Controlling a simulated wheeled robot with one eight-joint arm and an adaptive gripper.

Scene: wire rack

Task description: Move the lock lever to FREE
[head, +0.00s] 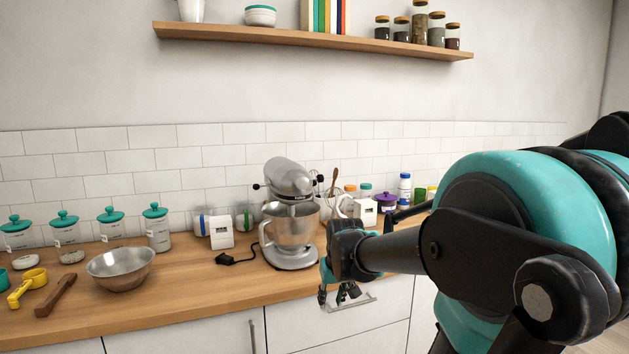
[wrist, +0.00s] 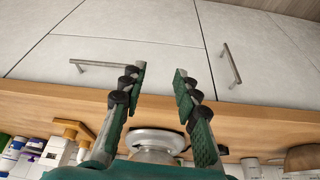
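The silver stand mixer (head: 290,178) stands on the wooden counter near the middle of the head view, with a metal bowl (head: 292,228) under its head. Small dark knobs or levers stick out at both sides of its head; I cannot tell which is the lock lever or read any FREE marking. In the wrist view only a round metal part of the mixer (wrist: 155,137) shows, between and behind my fingers. My gripper (head: 341,296) is in front of the counter edge, right of and lower than the mixer, apart from it. In the wrist view my gripper (wrist: 160,76) is open and empty.
A steel bowl (head: 120,268), a yellow measuring cup (head: 27,284) and teal-lidded jars (head: 157,229) stand left on the counter (head: 200,285). A black plug and cord (head: 236,259) lie beside the mixer. Bottles and cups crowd its right. Drawer handles (wrist: 100,65) protrude below the counter.

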